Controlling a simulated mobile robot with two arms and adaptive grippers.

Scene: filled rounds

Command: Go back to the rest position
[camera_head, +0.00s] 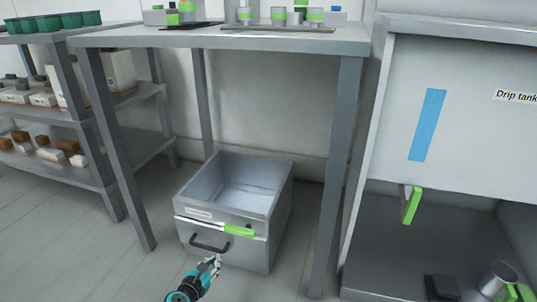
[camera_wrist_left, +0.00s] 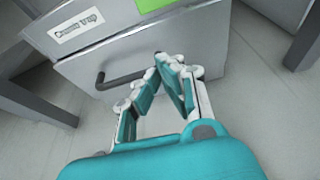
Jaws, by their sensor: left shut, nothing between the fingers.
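My left gripper (camera_head: 210,264) is low in the middle of the head view, just in front of a metal box with a drawer front (camera_head: 265,225). It also shows in the left wrist view (camera_wrist_left: 168,62), where its fingers are shut with nothing between them. The box's dark handle (camera_head: 210,246) is close to the fingertips, and it also shows in the left wrist view (camera_wrist_left: 122,80). I cannot tell whether the fingers touch the box. My right gripper is not in view.
The box is open on top and stands on the floor under a grey table (camera_head: 225,42). A green strip (camera_head: 240,230) is on its front. Shelves (camera_head: 90,170) stand at the left. A cabinet with a blue strip (camera_head: 427,125) is at the right. Floor is clear at lower left.

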